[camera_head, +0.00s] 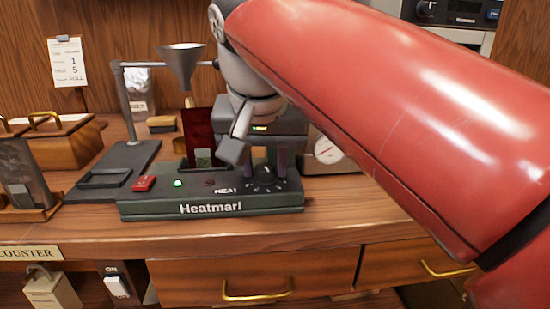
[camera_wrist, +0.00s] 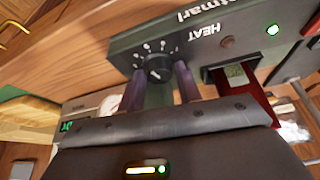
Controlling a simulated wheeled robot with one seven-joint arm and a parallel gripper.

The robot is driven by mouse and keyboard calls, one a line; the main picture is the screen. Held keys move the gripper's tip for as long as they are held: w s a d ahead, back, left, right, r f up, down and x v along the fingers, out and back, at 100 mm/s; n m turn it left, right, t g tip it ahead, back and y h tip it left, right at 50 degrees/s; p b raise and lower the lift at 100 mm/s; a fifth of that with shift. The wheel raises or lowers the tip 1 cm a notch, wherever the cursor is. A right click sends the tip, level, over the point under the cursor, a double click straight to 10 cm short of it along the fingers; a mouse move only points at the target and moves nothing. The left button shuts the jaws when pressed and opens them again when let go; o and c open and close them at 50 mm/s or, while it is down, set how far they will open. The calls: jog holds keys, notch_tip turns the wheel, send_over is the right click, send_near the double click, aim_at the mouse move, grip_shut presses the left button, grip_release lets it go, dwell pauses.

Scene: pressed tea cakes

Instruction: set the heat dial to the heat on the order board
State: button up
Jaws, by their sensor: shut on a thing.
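The heat dial (camera_head: 265,186) is a black round knob with white marks around it, at the right of the dark green Heatmarl machine (camera_head: 210,208). It also shows in the wrist view (camera_wrist: 158,70). My gripper (camera_head: 267,170) points down at it, shut on the dial, with one purple-grey finger on each side in the wrist view (camera_wrist: 160,82). I cannot read which mark the dial points to. The order board (camera_head: 68,62) is a white card at the upper left; it shows a 1, a 5 below it and a small last line, its labels too small to read surely.
A green lamp (camera_head: 178,183) is lit on the machine, beside a dark red one (camera_head: 209,182). A funnel (camera_head: 181,62) on a stand is at the left. A scale with a round face (camera_head: 328,150) is behind right. A wooden box (camera_head: 62,140) stands far left.

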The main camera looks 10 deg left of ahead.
jog(key=shift+m+h, duration=0.3)
jog(key=shift+m, duration=0.5)
jog(key=o, duration=1)
jog(key=v, duration=0.7)
jog(key=shift+r, duration=0.4)
jog(key=shift+s+a, duration=0.15)
jog(key=shift+s, duration=0.05)
